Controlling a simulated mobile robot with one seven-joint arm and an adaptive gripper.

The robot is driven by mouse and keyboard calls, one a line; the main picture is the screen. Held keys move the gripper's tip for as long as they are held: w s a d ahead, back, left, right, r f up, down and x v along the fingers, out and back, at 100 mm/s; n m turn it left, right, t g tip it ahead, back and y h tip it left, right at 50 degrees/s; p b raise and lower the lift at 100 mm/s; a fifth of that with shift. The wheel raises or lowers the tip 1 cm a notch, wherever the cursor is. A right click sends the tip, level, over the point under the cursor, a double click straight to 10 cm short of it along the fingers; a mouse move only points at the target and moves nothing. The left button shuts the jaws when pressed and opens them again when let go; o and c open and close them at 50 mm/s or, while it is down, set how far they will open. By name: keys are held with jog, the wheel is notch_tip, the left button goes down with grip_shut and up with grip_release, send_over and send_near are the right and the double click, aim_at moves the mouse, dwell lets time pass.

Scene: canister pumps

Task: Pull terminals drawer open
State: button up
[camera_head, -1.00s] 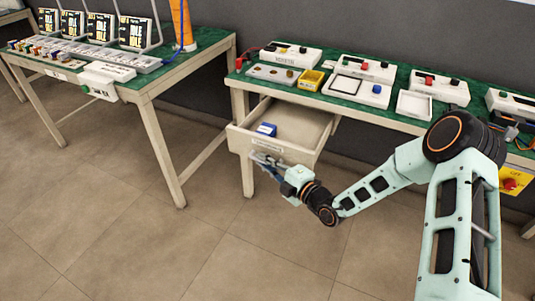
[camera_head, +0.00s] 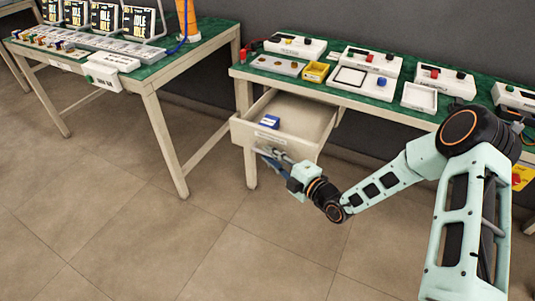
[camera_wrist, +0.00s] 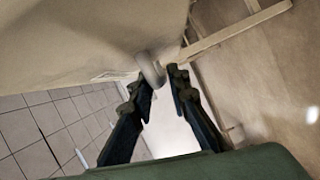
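The terminals drawer (camera_head: 283,140) hangs pulled out under the left end of the right-hand table, its inside showing. A blue and white item (camera_head: 270,122) lies in it. A label sits on its front; the lettering is too small to read. My gripper (camera_head: 268,156) is just below and in front of the drawer front. In the wrist view, the pale handle (camera_wrist: 150,68) stands at the fingertips of my gripper (camera_wrist: 160,82), close to the left one. The fingers are apart with a gap between them, and I see no grip on the handle. The handle is mostly hidden in the head view.
The green-topped table (camera_head: 340,97) carries several white boxes with knobs, a yellow bin (camera_head: 315,72) and a white tray (camera_head: 419,97). A second table (camera_head: 150,71) with screens stands at left. Its legs and the right table's leg (camera_head: 250,166) flank the drawer. The floor in front is clear.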

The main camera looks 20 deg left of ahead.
jog(key=v, duration=1)
jog(key=shift+d, duration=0.3)
jog(key=shift+s, duration=0.1)
